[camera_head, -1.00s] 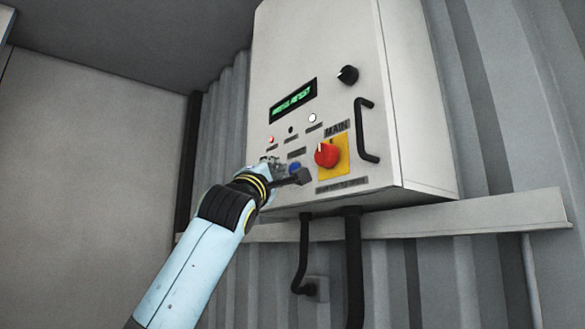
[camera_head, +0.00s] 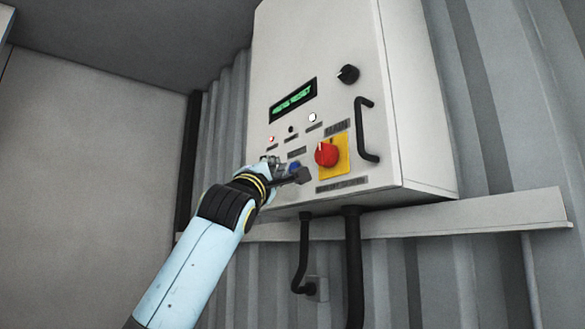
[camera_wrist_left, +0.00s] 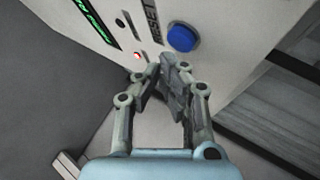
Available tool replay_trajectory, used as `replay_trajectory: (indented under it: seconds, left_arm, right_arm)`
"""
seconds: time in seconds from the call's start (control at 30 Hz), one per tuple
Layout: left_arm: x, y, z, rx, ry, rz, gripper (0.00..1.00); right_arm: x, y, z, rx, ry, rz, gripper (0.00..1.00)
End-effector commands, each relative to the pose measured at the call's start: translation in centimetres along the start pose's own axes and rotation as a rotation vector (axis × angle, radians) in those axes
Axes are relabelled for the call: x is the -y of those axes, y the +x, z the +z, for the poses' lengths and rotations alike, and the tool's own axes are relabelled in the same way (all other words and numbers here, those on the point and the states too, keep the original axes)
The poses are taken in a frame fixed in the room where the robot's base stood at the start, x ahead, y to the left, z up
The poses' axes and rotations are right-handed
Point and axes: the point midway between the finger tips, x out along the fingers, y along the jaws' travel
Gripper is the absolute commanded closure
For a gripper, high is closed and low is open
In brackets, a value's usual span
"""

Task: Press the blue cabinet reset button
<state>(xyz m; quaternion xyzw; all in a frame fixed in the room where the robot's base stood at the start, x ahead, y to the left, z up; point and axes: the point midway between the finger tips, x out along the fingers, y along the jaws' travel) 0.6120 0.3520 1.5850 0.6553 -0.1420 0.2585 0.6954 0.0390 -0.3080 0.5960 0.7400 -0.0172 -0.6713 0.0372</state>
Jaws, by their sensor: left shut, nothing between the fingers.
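The blue reset button (camera_wrist_left: 182,38) stands out from the pale cabinet face in the left wrist view, beside the label RESET. Whether the fingertips touch the cabinet I cannot tell. In the head view my left gripper (camera_head: 272,162) is small and partly hidden. The cabinet (camera_head: 350,50) hangs on the wall. My right gripper is not in view.
A red rotary switch on a yellow plate (camera_head: 340,168) sits right of the button. A black handle (camera_head: 362,130), a black knob (camera_head: 348,74) and a green display (camera_head: 293,99) are on the same face. Black cables (camera_head: 353,260) run down below the cabinet.

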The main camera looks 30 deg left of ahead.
Motion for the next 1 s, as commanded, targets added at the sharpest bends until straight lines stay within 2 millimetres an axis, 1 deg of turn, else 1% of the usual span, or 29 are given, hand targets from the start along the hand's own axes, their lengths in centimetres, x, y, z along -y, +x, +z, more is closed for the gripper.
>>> replay_trajectory:
  seconds: [0.27, 0.5, 1.0]
  left_arm:
    - [0.04, 0.02, 0.02, 0.000, 0.000, 0.000, 1.00]
    - [0.55, 0.43, 0.39, 0.000, -0.002, 0.000, 1.00]
    - [0.56, 0.59, 0.48, 0.000, 0.000, 0.000, 1.00]
  right_arm:
    - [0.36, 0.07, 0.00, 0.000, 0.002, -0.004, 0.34]
    - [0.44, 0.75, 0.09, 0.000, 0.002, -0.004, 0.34]
    - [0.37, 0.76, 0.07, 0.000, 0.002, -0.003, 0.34]
